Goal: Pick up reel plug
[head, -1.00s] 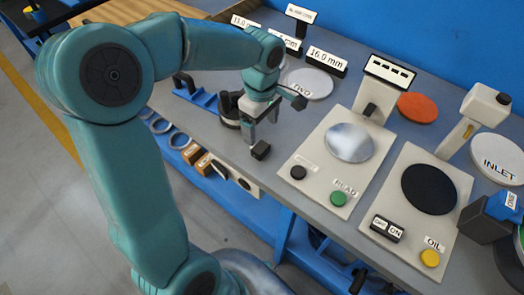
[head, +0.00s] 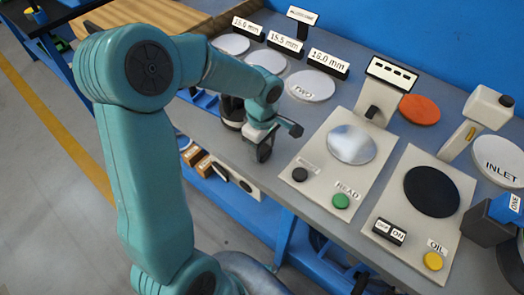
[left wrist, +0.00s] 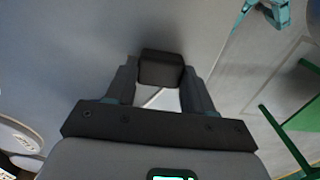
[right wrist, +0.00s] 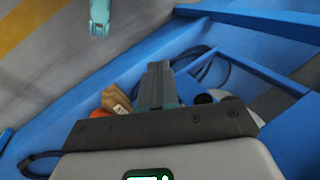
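A small dark block, which I take to be the reel plug (left wrist: 161,68), sits between the fingertips of my left gripper (left wrist: 160,80) in the left wrist view. Both fingers appear to press against its sides. In the head view my left gripper (head: 262,143) is over the front edge of the grey bench, left of the white READ panel, with the dark block (head: 265,153) at its tip. The fingers partly hide the block there. My right gripper (right wrist: 157,85) has its fingers together with nothing visible between them, low beside blue framework.
The READ panel (head: 318,178) with green and black buttons and the OIL panel (head: 448,212) stand to the right. A black round holder (head: 232,112) is just behind my left gripper. Size signs and white discs (head: 310,86) line the back. Small boxes (head: 204,166) sit below the bench.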

